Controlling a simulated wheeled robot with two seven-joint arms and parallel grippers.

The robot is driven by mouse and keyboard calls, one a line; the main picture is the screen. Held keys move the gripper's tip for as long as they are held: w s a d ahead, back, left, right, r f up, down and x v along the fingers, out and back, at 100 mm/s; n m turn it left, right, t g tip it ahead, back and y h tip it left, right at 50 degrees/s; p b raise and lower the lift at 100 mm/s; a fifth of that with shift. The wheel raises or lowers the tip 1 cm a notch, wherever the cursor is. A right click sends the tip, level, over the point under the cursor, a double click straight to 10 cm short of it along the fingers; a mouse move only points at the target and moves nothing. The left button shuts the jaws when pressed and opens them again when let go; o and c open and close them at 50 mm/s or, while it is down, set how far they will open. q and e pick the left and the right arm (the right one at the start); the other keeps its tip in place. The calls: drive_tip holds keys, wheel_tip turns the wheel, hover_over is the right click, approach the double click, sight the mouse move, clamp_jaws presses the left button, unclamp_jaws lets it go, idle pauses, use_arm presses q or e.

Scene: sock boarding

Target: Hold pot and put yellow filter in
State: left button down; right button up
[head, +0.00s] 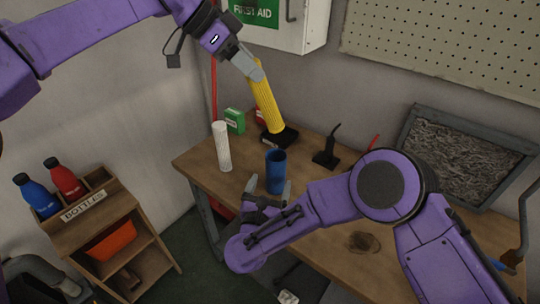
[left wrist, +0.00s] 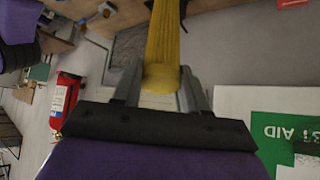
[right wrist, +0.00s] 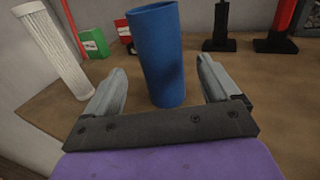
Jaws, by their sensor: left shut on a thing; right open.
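The yellow filter (head: 265,106) is a long ribbed cylinder. My left gripper (head: 254,72) is shut on its upper end, and the filter hangs slightly tilted above the back of the workbench. It also shows between the fingers in the left wrist view (left wrist: 163,50). The blue pot (head: 276,171) is an open-topped cylinder standing upright on the bench. My right gripper (head: 268,190) is open at the pot, with one finger on each side. In the right wrist view the pot (right wrist: 157,55) stands between the fingers, with gaps on both sides. The inside bottom of the pot is hidden.
A white ribbed filter (head: 221,147) stands on the bench (head: 205,180) left of the pot. A green box (head: 235,121) and a black stand (head: 326,157) are behind. The first aid cabinet (head: 300,25) hangs above. A bottle shelf (head: 80,235) is at lower left.

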sight(273, 177)
drive_tip(key=x, duration=0.6)
drive_tip(key=shift+w+d, duration=0.1)
drive_tip(key=shift+w, duration=0.1)
drive_tip(key=c, duration=1.1)
use_arm(q)
wheel_tip(273, 177, down, 10)
drive_tip(key=c, duration=0.5)
unclamp_jaws()
drive_tip(key=v, duration=1.2)
